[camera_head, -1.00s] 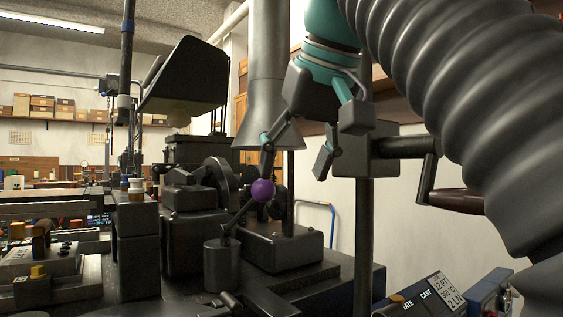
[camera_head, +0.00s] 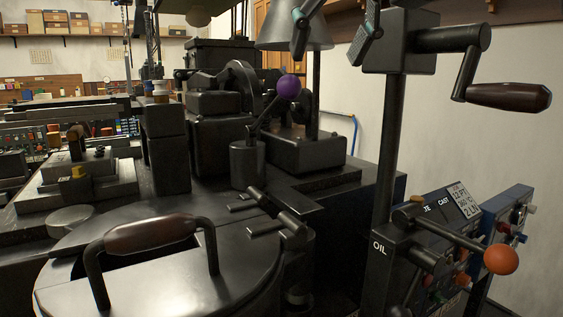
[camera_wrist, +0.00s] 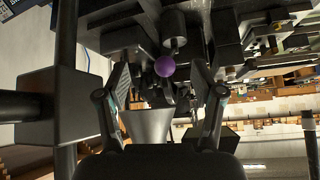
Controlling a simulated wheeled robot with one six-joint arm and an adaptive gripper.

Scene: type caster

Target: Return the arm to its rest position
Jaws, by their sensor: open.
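Only the two dark fingers of my gripper (camera_head: 333,45) show at the top edge of the head view. They stand apart with nothing between them, in front of a grey conical hood. In the wrist view my gripper (camera_wrist: 160,82) is also spread open and empty. A purple ball knob (camera_wrist: 165,66) appears beyond the fingers there, apart from them. The same purple knob (camera_head: 288,87) sits on a lever of the caster in the head view, below the fingers. The rest of my arm is outside the head view.
A dark post with a crank handle (camera_head: 508,96) stands right of my fingers. Below are a control box with an orange ball lever (camera_head: 501,259) and a round lid with a brown handle (camera_head: 150,236). The grey hood (camera_head: 294,36) is close behind my fingers.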

